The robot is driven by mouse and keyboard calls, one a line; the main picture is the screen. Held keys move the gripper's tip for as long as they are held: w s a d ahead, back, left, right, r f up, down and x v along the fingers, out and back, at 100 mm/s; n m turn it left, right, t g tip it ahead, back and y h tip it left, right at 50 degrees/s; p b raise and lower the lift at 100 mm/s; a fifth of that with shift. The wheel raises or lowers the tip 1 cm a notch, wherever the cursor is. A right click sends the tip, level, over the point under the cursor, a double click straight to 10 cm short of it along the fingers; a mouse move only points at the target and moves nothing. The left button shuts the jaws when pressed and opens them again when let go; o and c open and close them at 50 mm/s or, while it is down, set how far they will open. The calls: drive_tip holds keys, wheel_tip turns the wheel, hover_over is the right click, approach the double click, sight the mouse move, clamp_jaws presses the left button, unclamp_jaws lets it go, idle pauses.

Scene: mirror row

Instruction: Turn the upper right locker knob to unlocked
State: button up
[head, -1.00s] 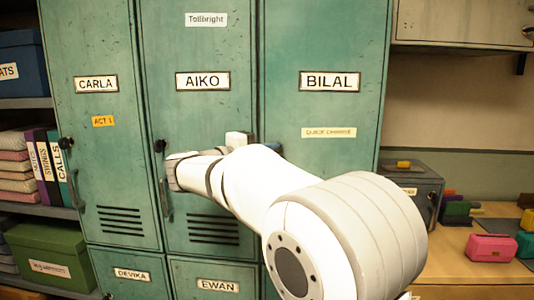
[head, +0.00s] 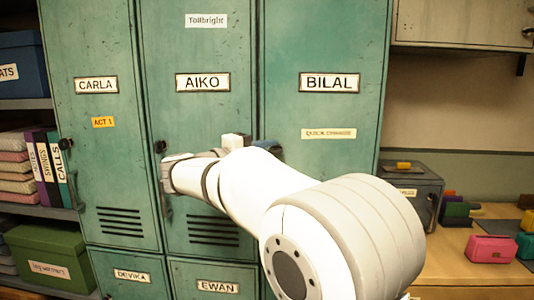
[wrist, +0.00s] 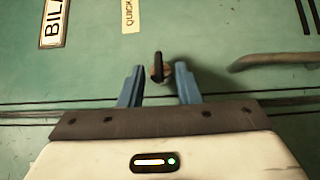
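The upper right locker (head: 325,45) is a green door labelled BILAL; its label (wrist: 53,22) also shows in the wrist view. Its dark knob (wrist: 157,67) has a narrow upright bar on a brownish round base. My gripper (wrist: 158,72) is open, with one blue finger on each side of the knob. A gap shows between the knob and each finger. The knob looks level with the fingertips, but I cannot tell how deep they reach. In the head view, my arm hides the knob and most of my gripper, leaving a bit of blue finger visible.
A door handle (wrist: 275,60) is right of the knob in the wrist view. The AIKO (head: 202,82) and CARLA (head: 96,84) lockers stand to the left, with their own knobs and handles. A dark box (head: 412,190) sits on the desk at right.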

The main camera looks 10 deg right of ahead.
drive_tip(key=v, duration=0.7)
drive_tip(key=s+d+f+g+y+p, duration=0.45)
drive_tip(key=s+d+f+y, duration=0.25)
drive_tip(key=s+d+f, duration=0.4)
drive_tip(key=s+a+f+m+y+p, duration=0.1)
drive_tip(key=s+f+m+y, duration=0.1)
drive_tip(key=s+f+y, duration=0.2)
drive_tip(key=s+a+f+m+g+y+p, duration=0.1)
drive_tip(key=s+f+y, duration=0.4)
drive_tip(key=s, duration=0.5)
drive_tip(key=a+f+m, duration=0.1)
drive_tip(key=m, duration=0.1)
drive_tip(key=shift+s+f+m, duration=0.15)
drive_tip(key=shift+s+m, duration=0.15)
drive_tip(key=shift+s, duration=0.05)
drive_tip(key=shift+o, duration=0.2)
drive_tip(key=shift+a, duration=0.15)
